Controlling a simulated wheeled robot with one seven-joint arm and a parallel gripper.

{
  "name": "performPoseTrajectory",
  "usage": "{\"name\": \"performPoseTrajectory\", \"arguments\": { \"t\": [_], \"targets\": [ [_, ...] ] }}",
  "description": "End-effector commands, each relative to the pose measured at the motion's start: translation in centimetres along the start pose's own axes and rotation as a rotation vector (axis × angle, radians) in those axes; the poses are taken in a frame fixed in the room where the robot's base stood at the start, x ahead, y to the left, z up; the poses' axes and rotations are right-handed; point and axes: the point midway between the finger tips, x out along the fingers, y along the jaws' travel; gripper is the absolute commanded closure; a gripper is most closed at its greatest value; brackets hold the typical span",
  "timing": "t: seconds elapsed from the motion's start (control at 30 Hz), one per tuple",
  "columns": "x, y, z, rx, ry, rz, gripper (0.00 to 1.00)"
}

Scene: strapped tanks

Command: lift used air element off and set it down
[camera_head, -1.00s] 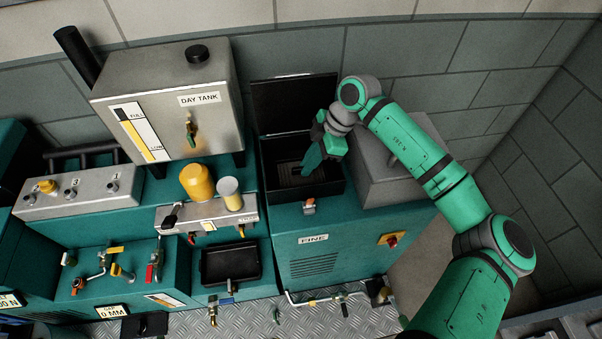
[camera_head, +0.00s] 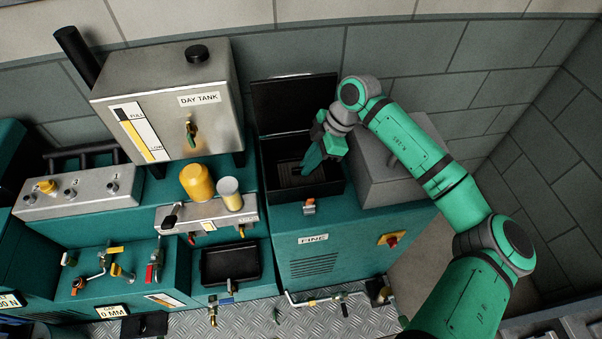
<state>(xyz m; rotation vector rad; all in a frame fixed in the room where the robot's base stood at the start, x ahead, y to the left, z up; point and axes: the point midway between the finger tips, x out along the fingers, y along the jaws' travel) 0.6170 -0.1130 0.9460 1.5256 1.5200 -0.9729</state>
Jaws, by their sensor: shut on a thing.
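The used air element (camera_head: 292,180) shows as a dark ribbed block inside the open black air box (camera_head: 272,190) on the teal cabinet. My gripper (camera_head: 307,172) points down into the box at the element's right part. Its fingers are shut on the element, though the fingertips and the grip itself are small and partly hidden. The element sits low within the box walls; I cannot tell whether it touches the bottom.
The box's lid (camera_head: 294,103) stands open behind it, and a latch (camera_head: 309,206) is on its front. A grey block (camera_head: 388,180) stands close on the right. The day tank (camera_head: 170,100) and yellow canister (camera_head: 197,182) are at left. An empty-looking black tray (camera_head: 230,262) lies front left.

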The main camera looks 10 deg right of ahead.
Motion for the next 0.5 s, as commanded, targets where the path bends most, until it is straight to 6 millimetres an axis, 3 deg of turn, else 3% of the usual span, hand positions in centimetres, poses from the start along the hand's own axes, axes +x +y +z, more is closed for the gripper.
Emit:
{"name": "performPoseTrajectory", "arguments": {
  "t": [0.5],
  "targets": [
    [-0.85, 0.03, -0.38, 0.0, 0.0, 0.001, 1.0]
  ]
}}
